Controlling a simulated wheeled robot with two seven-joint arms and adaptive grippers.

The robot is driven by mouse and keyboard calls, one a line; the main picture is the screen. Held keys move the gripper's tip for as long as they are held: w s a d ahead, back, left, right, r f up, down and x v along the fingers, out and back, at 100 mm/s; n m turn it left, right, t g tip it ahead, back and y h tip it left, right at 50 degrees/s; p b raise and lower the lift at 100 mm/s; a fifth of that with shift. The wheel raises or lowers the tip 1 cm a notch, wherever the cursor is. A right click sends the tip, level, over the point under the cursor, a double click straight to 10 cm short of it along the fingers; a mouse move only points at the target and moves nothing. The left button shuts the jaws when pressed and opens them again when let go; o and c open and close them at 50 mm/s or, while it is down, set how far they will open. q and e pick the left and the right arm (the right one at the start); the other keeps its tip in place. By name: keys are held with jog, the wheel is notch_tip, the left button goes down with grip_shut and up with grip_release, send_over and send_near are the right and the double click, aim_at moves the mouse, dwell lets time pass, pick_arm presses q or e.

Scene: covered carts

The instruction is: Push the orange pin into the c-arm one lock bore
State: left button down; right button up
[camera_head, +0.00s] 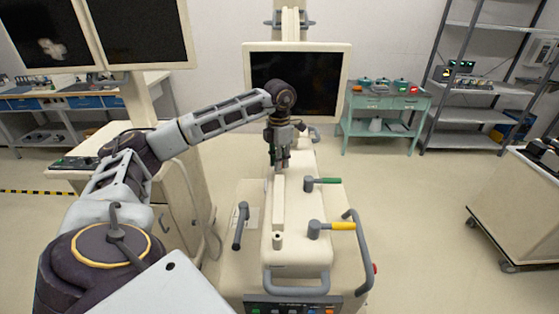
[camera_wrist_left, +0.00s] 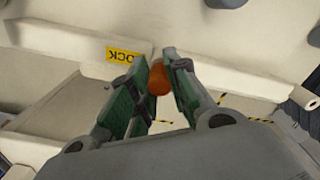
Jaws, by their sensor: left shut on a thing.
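My left gripper (camera_head: 280,163) reaches over the far part of the beige c-arm cart (camera_head: 298,255), fingers pointing down. In the left wrist view, its green-padded fingers (camera_wrist_left: 157,85) are shut on the orange pin (camera_wrist_left: 158,78), a short rounded orange piece between the tips. The pin cannot be made out in the head view. A yellow LOCK label (camera_wrist_left: 122,55) on a beige bar shows just beyond the fingers, to the left. The lock bore itself cannot be made out, and I cannot tell whether the pin touches it. My right gripper is not in view.
On the cart stand a green-handled lever (camera_head: 322,181), a yellow-handled lever (camera_head: 333,226) and grey rails (camera_head: 355,250). A dark monitor (camera_head: 297,85) stands behind. A teal trolley (camera_head: 385,112) and shelves (camera_head: 470,90) stand farther back. Open floor lies to the right.

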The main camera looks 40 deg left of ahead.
pick_arm(q)
jog(key=shift+f, duration=0.3)
jog(key=c, duration=1.3)
grip_release()
jog(key=shift+r, duration=0.1)
notch_tip(320, 180, up, 12)
jog(key=shift+d, duration=0.1)
dwell(0.9)
